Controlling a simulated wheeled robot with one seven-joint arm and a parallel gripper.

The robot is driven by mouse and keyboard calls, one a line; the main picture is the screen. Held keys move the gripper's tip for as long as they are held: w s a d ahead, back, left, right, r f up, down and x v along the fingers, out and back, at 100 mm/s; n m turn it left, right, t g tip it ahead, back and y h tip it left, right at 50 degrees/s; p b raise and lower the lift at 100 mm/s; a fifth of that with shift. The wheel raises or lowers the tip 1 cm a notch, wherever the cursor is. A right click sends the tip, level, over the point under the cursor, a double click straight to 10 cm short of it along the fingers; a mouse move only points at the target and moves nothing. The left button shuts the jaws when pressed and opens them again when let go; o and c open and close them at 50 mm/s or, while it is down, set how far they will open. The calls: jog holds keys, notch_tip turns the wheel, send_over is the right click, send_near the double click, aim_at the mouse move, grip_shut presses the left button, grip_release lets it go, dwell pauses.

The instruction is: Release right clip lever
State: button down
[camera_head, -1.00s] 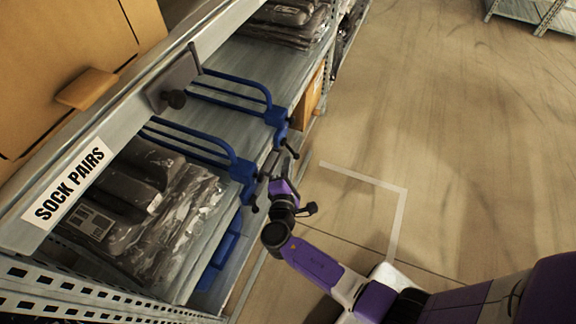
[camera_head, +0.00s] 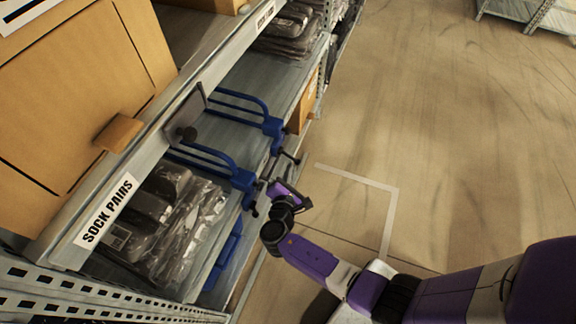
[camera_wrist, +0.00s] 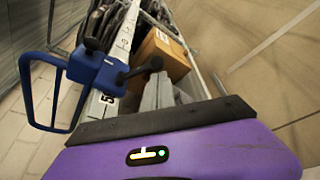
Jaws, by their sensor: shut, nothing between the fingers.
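Two blue bar frames with clips sit on the shelf edge in the head view. The farther, right clip (camera_head: 274,128) has a dark lever (camera_head: 291,157) with a knob, sticking out toward the aisle. The nearer, left clip (camera_head: 243,180) has a dark knob low on its front. My gripper (camera_head: 268,184) is shut and empty, just outside the shelf edge near the two clips. In the wrist view my gripper's grey fingers (camera_wrist: 165,93) are together. A blue clip (camera_wrist: 96,70) and its black-knobbed lever (camera_wrist: 142,68) appear just beyond them; contact is not clear.
A grey plate with a knob (camera_head: 186,116) is fixed to the upper rail. A cardboard box (camera_head: 307,101) stands beyond the far clip. The aisle floor (camera_head: 450,150) is clear.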

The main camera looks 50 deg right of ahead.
jog(key=shift+s+d+r+n+g+p, duration=0.15)
jog(key=shift+s+r+n+g+p, duration=0.15)
jog(key=shift+r+n+p, duration=0.4)
jog(key=shift+s, duration=0.1)
dwell(0.4)
